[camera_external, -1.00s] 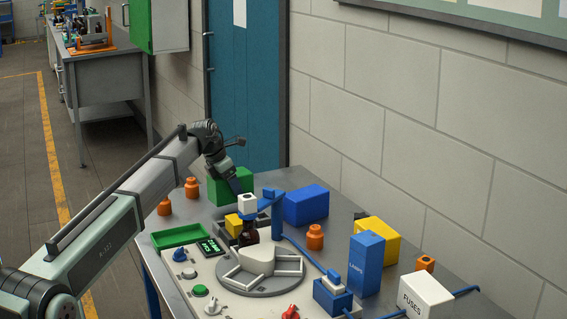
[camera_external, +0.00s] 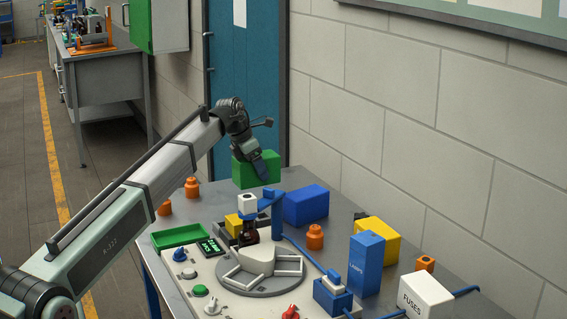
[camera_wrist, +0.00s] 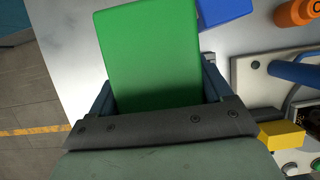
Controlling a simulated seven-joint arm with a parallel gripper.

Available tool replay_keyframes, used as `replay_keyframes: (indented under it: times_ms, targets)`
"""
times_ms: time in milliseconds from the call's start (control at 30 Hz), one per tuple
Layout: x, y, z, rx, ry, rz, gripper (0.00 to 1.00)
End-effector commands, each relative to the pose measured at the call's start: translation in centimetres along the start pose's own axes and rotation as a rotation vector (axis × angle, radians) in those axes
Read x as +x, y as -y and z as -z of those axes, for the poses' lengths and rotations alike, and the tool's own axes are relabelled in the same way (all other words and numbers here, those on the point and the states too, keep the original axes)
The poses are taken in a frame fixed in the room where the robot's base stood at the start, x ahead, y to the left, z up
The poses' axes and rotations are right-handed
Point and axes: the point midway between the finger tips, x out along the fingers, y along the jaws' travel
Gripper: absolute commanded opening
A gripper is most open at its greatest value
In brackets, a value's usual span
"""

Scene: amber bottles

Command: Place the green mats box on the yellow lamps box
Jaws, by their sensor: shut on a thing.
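The green box (camera_external: 249,170) is held by my gripper (camera_external: 263,168) above the far left part of the table, close to the teal door. In the wrist view the green box (camera_wrist: 152,50) fills the space between the two fingers of my gripper (camera_wrist: 158,92), which are shut on it. No writing shows on it. A plain yellow box (camera_external: 378,238) lies on the table near the wall at right, partly hidden behind an upright blue box (camera_external: 367,264).
A lying blue box (camera_external: 306,205) and an orange bottle (camera_external: 315,237) stand between the green and yellow boxes. A machine with a round turntable (camera_external: 262,275) fills the front middle. A white FUSES box (camera_external: 425,296) stands at right, and a green tray (camera_external: 179,236) at left.

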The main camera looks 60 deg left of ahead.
Motion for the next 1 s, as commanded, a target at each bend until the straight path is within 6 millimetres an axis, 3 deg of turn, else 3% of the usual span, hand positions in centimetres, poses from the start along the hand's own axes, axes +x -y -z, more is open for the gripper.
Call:
replay_keyframes:
  times_ms: [100, 600, 800, 1000]
  targets:
    - [0.5, 4.1, -3.1, 0.055, 0.001, 0.022, 0.35]
    - [1.4, 21.2, -13.8, 0.268, 0.002, 0.11, 0.35]
    - [1.1, 28.4, -17.3, 0.354, 0.002, 0.146, 0.35]
    - [0.4, 34.3, -19.7, 0.443, 0.002, 0.183, 0.35]
